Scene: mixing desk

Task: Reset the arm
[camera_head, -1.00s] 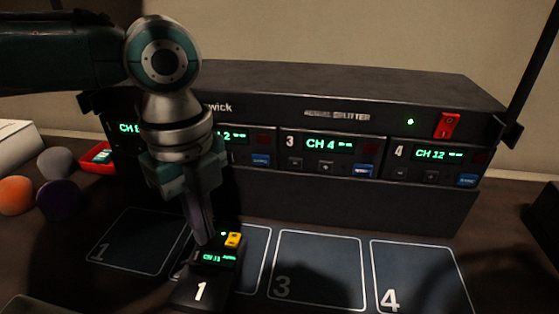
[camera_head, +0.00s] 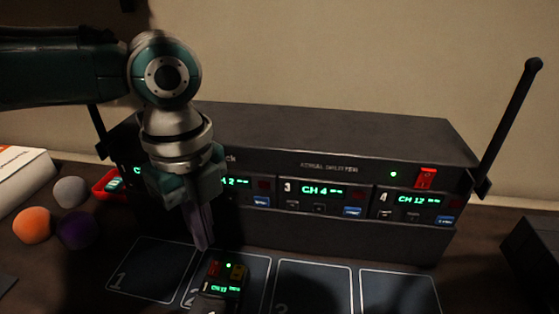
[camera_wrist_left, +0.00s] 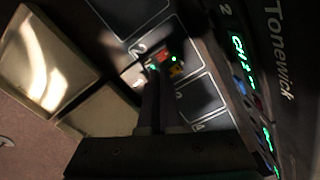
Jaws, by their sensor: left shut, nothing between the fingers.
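My left gripper (camera_head: 204,246) points down with its fingers shut and nothing between them. It is just behind and left of a small black pack (camera_head: 222,289) with a green lit display, a red button and a yellow button. The pack is on the numbered squares, over square 2 (camera_head: 254,262). In the left wrist view the shut fingers (camera_wrist_left: 158,90) reach toward the pack, whose buttons (camera_wrist_left: 168,66) show beyond the tips. I cannot tell whether they touch. My right gripper is not in view.
A black rack receiver (camera_head: 330,137) with green channel displays, a red switch (camera_head: 426,177) and two antennas stands behind the squares. Orange, grey and purple balls (camera_head: 78,229) and a red tray (camera_head: 103,188) lie at the left. Squares 3 and 4 (camera_head: 400,294) are empty.

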